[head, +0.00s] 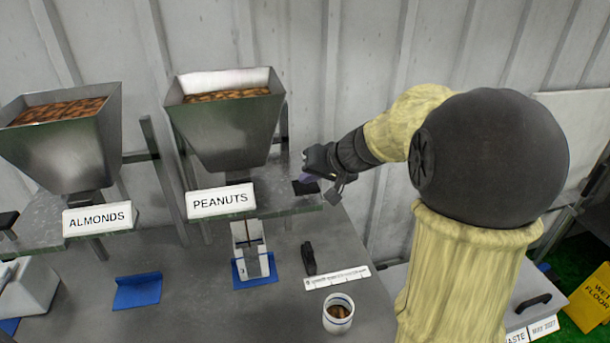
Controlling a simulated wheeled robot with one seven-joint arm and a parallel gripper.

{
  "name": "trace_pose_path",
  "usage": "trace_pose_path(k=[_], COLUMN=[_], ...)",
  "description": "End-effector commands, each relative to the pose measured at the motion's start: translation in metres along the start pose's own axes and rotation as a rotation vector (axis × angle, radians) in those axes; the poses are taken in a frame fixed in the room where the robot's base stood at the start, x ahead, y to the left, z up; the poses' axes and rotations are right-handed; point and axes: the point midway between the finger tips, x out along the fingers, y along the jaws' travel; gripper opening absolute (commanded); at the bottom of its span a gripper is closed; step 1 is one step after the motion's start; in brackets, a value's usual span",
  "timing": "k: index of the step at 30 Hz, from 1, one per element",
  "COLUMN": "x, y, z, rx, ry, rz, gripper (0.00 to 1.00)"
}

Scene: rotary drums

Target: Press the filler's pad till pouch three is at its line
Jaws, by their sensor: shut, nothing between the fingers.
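The peanuts filler (228,135) is a grey metal hopper of brown nuts with a white PEANUTS sign. A small black pad (307,188) sits on the ledge to its right. My gripper (310,178) is shut and empty, at or just above that pad; I cannot tell whether it touches. A white pouch or holder (239,237) with a grey middle stands below the PEANUTS sign on a blue mat (238,276). Its line and fill level are too small to make out. No pouch number can be read.
An almonds hopper (60,145) stands at the left, with an empty blue mat (137,290) below it. A white cup (339,319) of nuts, a black object (309,258) and a white marked strip (337,277) lie on the bench. A yellow wet-floor sign (592,298) is far right.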

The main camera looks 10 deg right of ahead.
Motion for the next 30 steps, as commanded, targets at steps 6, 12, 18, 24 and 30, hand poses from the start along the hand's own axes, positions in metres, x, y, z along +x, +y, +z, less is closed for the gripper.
trace_pose_path(k=[6, 12, 18, 24, 30], x=[-0.001, -0.008, -0.015, -0.022, -0.028], y=[-0.001, -0.006, -0.011, -0.016, -0.021], z=[0.0, -0.006, -0.011, -0.016, -0.021], rx=[0.0, -0.001, 0.0, -0.001, 0.0], ry=[-0.002, -0.002, -0.001, -0.001, 0.0], rz=[0.0, 0.001, 0.001, 0.0, 0.0], gripper=[0.0, 0.0, 0.0, 0.0, 0.0])
